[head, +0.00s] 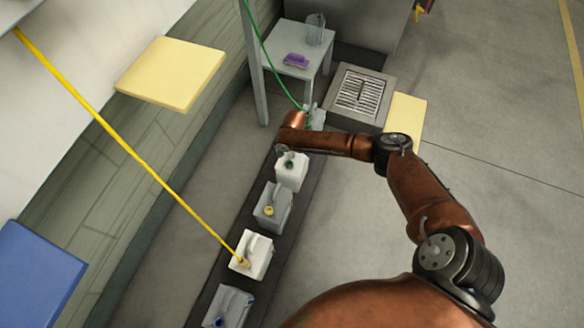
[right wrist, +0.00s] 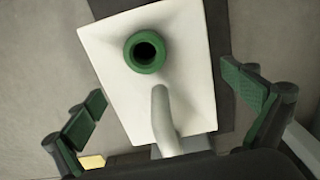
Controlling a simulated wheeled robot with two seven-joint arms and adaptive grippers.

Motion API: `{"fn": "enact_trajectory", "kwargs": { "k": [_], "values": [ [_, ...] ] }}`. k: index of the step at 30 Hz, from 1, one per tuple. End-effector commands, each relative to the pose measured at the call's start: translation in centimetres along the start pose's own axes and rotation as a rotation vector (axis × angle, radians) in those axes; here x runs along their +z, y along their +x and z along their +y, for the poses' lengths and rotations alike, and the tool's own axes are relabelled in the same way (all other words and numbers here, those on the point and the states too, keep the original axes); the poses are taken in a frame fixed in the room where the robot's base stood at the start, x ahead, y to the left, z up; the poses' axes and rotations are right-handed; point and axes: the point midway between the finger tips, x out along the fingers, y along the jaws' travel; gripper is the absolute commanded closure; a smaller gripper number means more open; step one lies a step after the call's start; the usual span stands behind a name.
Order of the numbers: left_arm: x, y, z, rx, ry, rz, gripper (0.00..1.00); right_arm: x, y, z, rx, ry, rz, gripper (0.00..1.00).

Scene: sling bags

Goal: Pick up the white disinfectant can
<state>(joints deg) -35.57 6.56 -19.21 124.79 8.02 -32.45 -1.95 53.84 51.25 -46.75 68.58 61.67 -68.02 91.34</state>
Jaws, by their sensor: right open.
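A white can (head: 292,174) with a green neck stands upright in the row of cans on the dark floor strip. It also shows in the right wrist view (right wrist: 185,90), its round green opening facing the camera and a pale handle below it. My right gripper (head: 284,153) is just above this can. Its two green-padded fingers are spread on either side of the can, apart from it. A second white can (head: 247,262), with a yellow hose at its cap, stands nearer. No label is readable. My left gripper is not in view.
A grey can (head: 268,212) with a yellow cap stands between the white ones. A grey table (head: 278,50) holds a purple object. A green hose (head: 268,66) hangs nearby. Open floor lies right.

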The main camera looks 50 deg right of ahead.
Motion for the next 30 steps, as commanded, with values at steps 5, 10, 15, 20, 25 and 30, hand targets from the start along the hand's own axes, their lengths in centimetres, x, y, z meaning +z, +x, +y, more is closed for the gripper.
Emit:
{"fn": "enact_trajectory", "kwargs": {
  "k": [5,10,15,20,25,30],
  "values": [
    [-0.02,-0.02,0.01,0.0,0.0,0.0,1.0,-0.01,-0.04,0.0,0.0,0.0,0.0,0.08],
    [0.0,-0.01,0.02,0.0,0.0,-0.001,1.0,-0.01,-0.01,0.02,0.0,0.0,0.0,0.2],
    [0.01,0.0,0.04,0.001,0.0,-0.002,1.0,0.0,0.0,0.03,0.001,0.0,0.0,0.32],
    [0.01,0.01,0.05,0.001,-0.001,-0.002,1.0,0.01,0.01,0.03,0.001,0.0,0.0,0.43],
    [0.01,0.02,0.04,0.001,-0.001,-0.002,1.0,0.02,0.03,0.04,0.001,0.0,0.0,0.54],
    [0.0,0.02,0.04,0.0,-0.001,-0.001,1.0,0.02,0.04,0.04,0.001,0.0,0.0,0.66]
  ]
}}
